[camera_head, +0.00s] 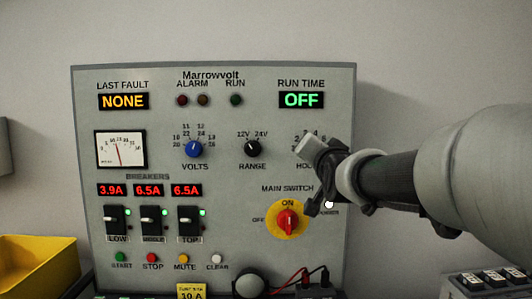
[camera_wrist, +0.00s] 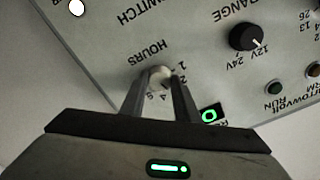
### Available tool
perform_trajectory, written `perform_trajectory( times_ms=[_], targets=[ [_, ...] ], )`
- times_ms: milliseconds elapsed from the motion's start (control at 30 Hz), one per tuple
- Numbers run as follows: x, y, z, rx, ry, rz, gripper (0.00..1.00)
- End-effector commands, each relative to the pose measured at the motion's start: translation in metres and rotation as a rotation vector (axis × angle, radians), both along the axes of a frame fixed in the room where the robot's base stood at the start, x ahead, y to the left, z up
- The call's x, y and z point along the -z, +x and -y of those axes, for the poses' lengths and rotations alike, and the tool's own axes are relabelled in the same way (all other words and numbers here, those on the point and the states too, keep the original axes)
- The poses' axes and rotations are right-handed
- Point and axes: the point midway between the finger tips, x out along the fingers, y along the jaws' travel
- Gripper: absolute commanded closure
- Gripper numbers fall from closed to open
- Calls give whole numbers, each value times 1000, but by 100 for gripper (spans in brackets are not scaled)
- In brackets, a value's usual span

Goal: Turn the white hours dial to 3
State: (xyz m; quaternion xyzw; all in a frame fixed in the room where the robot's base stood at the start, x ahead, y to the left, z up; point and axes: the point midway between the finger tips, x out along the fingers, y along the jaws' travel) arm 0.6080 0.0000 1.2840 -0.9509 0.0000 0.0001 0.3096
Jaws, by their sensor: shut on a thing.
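The white hours dial (camera_wrist: 160,74) is on the panel face under the printed word HOURS in the wrist view, where the picture is turned over. My gripper (camera_wrist: 160,84) has one finger on each side of the dial and is shut on it. Some scale numbers show around the dial; its pointer is too hidden and small to read. In the head view my gripper (camera_head: 314,174) covers the dial and part of its label. The RUN TIME display (camera_head: 301,100) reads OFF.
The black range knob (camera_head: 253,148) and blue volts knob (camera_head: 194,149) are to the left. The red main switch (camera_head: 288,222) on its yellow plate is just below my gripper. Several breakers sit lower left. A yellow bin (camera_head: 38,262) stands at far left.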

Motion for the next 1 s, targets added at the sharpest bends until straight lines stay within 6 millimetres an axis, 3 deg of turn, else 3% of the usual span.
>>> perform_trajectory(
  times_ms=[67,100,200,467,633,767,1000],
  targets=[
    [1,0,-1,-1,-1,-2,94],
    [1,0,-1,-1,-1,-2,67],
    [1,0,-1,-1,-1,-2,53],
    [0,0,0,0,-1,0,53],
    [-2,-12,0,0,1,2,53],
    [-2,-37,0,0,0,4,53],
    [-3,-97,0,1,0,4,53]
  ],
)
